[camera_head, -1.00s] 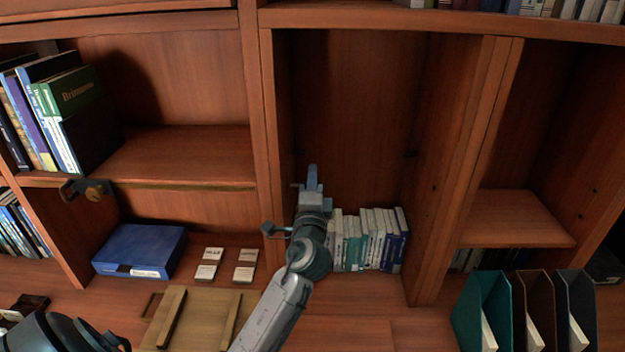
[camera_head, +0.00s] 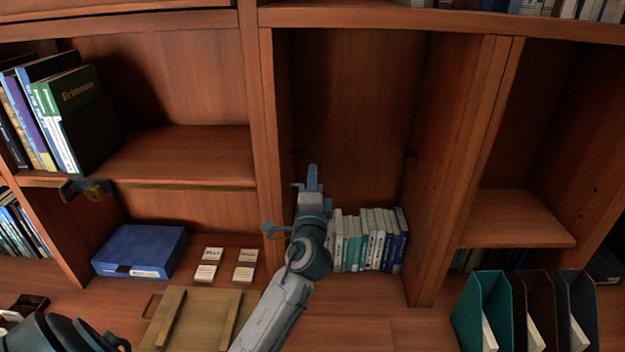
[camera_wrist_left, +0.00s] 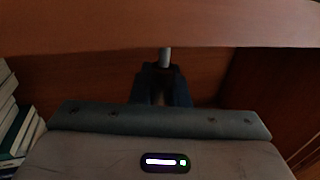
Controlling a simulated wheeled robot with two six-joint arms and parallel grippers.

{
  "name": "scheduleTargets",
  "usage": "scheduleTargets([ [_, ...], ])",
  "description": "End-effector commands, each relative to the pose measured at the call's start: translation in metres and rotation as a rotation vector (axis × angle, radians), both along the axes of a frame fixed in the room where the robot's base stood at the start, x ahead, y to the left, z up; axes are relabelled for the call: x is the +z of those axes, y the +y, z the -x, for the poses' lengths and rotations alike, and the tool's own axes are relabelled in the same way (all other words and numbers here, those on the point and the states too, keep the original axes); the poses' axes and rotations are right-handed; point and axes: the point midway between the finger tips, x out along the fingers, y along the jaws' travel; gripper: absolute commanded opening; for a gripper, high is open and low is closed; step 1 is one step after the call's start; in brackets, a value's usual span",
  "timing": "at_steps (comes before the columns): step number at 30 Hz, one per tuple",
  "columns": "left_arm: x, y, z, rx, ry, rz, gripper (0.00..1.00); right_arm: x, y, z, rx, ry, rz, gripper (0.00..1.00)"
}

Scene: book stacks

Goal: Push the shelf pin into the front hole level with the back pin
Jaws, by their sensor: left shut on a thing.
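My left gripper (camera_head: 300,186) is in the middle bay, close to its left side wall (camera_head: 283,120). In the left wrist view the dark fingers (camera_wrist_left: 162,88) are shut on a light grey shelf pin (camera_wrist_left: 165,56). The pin sticks out from the fingertips and reaches the edge of a brown wooden board (camera_wrist_left: 160,24). I cannot tell how deep it sits, and the front hole is hidden. A small dark back pin (camera_head: 298,153) shows on the left wall behind the gripper. Another dark pin (camera_head: 411,153) is on the right wall.
A row of books (camera_head: 370,240) stands at the bottom of the middle bay. Its upper part is open. A wooden tray (camera_head: 200,312), a blue box (camera_head: 140,250) and small cards (camera_head: 245,256) lie lower left. Magazine files (camera_head: 483,310) stand lower right.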

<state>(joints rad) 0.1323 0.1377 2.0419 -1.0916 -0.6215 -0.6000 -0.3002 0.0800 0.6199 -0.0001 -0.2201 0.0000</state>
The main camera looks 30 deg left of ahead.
Motion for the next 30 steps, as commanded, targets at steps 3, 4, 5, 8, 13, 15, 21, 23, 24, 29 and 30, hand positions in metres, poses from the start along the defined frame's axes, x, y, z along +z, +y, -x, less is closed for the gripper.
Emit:
scheduleTargets([
  [3,0.0,0.0,0.0,0.0,0.0,0.0,0.0,0.0,0.0,0.0,0.0,0.0,0.0,0.36],
  [4,0.0,0.0,0.0,0.0,0.0,0.0,0.0,0.0,0.0,0.0,0.0,0.0,0.0,0.36],
  [5,0.0,0.001,0.0,0.0,0.0,0.0,0.0,0.0,0.0,0.0,0.0,0.0,0.0,0.36],
  [8,0.0,0.002,0.001,0.0,0.0,0.0,0.0,0.0,0.0,0.0,0.0,0.0,0.0,0.36],
  [13,0.0,0.006,0.004,0.0,0.0,-0.001,0.0,0.0,0.0,0.0,0.0,0.0,0.0,0.36],
  [15,0.0,0.007,0.005,0.0,0.0,0.0,0.0,0.0,0.0,0.0,0.0,0.0,0.0,0.36],
  [21,0.0,0.012,0.007,0.0,0.0,-0.001,0.0,0.0,0.0,0.0,0.0,0.0,0.0,0.36],
  [23,0.0,0.013,0.008,0.0,0.0,-0.002,0.0,0.0,0.0,0.0,0.0,0.0,0.0,0.36],
  [24,0.001,0.014,0.009,0.0,0.0,-0.002,0.0,0.0,0.0,0.0,0.0,0.0,0.0,0.36],
  [29,0.0,0.017,0.011,0.0,-0.001,-0.001,0.0,0.0,0.0,0.0,0.0,0.0,0.0,0.36],
  [30,0.0,0.018,0.011,0.0,-0.001,-0.001,0.0,-0.001,0.0,0.0,0.0,0.0,0.0,0.36],
])
